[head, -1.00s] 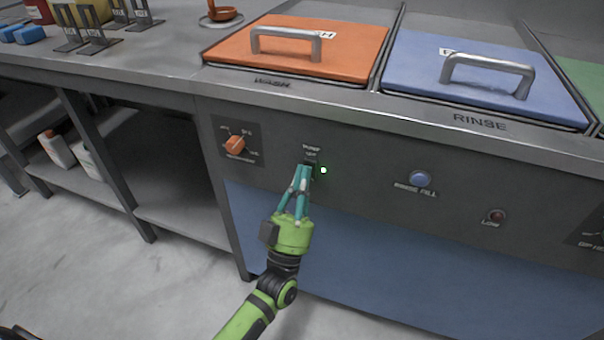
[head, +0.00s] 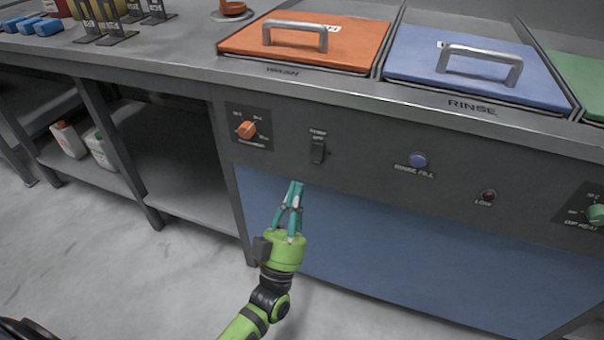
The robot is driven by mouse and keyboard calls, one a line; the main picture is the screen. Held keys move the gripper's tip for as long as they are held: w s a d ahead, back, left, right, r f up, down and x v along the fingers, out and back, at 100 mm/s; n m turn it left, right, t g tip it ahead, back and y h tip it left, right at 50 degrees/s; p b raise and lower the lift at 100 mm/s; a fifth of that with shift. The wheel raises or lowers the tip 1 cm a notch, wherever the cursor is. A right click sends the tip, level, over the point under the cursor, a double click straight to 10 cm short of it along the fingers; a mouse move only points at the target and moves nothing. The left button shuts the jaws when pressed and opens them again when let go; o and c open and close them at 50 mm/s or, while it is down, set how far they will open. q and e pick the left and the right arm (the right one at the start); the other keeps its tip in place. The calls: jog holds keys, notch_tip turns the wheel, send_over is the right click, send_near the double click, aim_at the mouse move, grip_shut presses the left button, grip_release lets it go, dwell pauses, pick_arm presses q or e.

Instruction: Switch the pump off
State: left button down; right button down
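The pump switch (head: 318,152) is a dark rocker on the grey front panel, below a small label that reads PUMP and OFF. No green light shows beside it. My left gripper (head: 295,184) is below and slightly left of the switch, apart from it, in front of the top of the blue lower panel. Its teal fingers come together at the tips, with nothing seen between them. My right gripper is not in view.
An orange knob (head: 246,130) is left of the switch. A blue rinse fill button (head: 417,160) and a red low lamp (head: 488,196) are to the right. The orange wash lid (head: 310,42) and blue rinse lid (head: 470,70) lie above. White bottles (head: 98,148) stand on the lower shelf.

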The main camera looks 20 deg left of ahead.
pick_arm(q)
jog(key=shift+v, duration=2.75)
